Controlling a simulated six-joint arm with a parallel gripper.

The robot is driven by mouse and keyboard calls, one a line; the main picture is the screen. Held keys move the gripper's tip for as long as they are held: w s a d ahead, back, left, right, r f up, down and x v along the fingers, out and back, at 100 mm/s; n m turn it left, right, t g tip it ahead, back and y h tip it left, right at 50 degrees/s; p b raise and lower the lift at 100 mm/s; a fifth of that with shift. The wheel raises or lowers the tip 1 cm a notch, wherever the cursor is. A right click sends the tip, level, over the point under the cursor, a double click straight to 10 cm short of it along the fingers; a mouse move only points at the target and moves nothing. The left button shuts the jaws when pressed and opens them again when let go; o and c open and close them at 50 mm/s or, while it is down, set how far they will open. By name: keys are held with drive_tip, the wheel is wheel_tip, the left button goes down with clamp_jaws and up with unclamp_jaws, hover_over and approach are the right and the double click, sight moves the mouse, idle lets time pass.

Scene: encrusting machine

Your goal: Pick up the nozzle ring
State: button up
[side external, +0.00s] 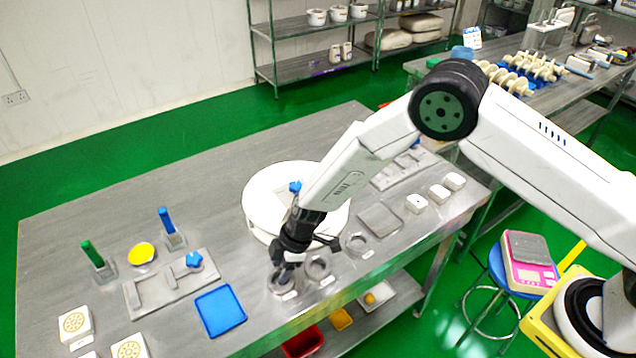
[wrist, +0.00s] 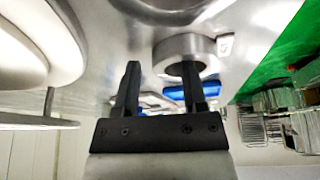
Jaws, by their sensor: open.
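A grey nozzle ring (side external: 274,283) lies flat near the table's front edge, partly hidden under my gripper (side external: 288,264). Two similar grey rings stand to its right, one close by (side external: 318,267) and one farther back (side external: 358,244); I cannot tell which the task means. In the wrist view my gripper (wrist: 162,76) has two black fingers, parted with nothing between them. A grey ring (wrist: 184,43) shows there, with the right finger in front of its opening. I cannot tell whether the finger touches it. Another ring (wrist: 165,9) is partly cut off at the top.
A large white round piece (side external: 262,188) stands close behind my gripper. A blue tray (side external: 220,311) and a grey fixture plate (side external: 150,295) lie to the left. A flat grey plate (side external: 380,219) lies to the right. The table's left rear is clear.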

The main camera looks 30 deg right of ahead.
sight(273, 272)
idle(0.3)
clamp_jaws()
drive_tip(key=shift+r, duration=0.1)
idle(0.4)
drive_tip(key=shift+r, duration=1.6)
drive_tip(key=s+d+r, duration=0.6)
drive_tip(key=s+r, duration=0.3)
drive_tip(key=s, duration=0.3)
drive_tip(key=shift+s+r, duration=0.35)
